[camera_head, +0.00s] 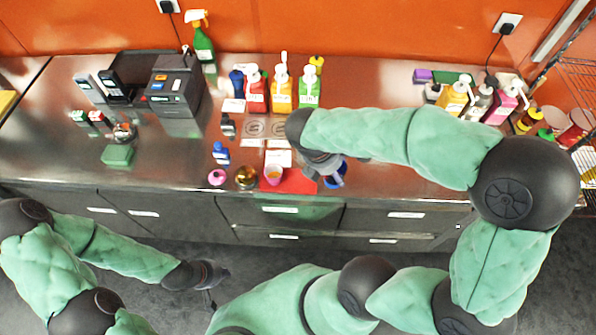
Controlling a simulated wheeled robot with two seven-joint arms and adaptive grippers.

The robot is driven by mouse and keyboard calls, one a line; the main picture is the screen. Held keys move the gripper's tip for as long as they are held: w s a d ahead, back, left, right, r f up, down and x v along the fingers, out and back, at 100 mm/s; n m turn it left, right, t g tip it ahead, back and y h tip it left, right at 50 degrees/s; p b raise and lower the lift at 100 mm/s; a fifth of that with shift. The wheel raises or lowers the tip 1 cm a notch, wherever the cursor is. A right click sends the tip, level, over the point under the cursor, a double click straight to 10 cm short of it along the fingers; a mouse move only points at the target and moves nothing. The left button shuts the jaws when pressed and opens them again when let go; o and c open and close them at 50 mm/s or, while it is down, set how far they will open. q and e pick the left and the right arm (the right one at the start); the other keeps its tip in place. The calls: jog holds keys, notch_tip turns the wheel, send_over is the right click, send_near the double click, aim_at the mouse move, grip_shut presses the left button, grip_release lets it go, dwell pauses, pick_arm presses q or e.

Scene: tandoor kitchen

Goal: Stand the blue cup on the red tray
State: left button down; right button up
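The blue cup (338,178) is near the counter's front edge, just right of the red tray (298,183). It is partly hidden by my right gripper (328,170), which reaches down at it from above. Whether the fingers are closed on the cup cannot be told. The red tray is partly covered by that hand. A pink and yellow cup (272,175) is at its left end. My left gripper (215,279) is low, over the floor in front of the drawers, away from the counter. Its finger opening is too small and dark to judge.
A brass pot (246,177) and a pink round item (217,177) stand left of the tray. A small blue bottle (221,154) is behind them. The counter's right front is largely clear.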

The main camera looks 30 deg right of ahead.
jog(key=w+a+f, duration=0.1)
jog(key=w+f, duration=0.1)
jog(key=w, duration=0.1)
jog(key=w+a+f+b, duration=0.1)
jog(key=w+f, duration=0.1)
jog(key=f, duration=0.1)
jog(key=w+a+f+b, duration=0.1)
jog(key=w+f, duration=0.1)
jog(key=w, duration=0.1)
jog(key=shift+w+a+f, duration=0.2)
jog(key=shift+w+a, duration=0.1)
jog(key=shift+a, duration=0.1)
jog(key=shift+w+a+f+b, duration=0.1)
jog(key=shift+w+f+b, duration=0.05)
jog(key=shift+f+b, duration=0.15)
notch_tip(320, 180, down, 3)
jog(key=shift+w+f+b, duration=0.15)
jog(key=shift+b, duration=0.5)
jog(key=o, duration=0.9)
jog(key=shift+f, duration=0.1)
jog(key=shift+c, duration=0.2)
jog(key=shift+o, duration=0.7)
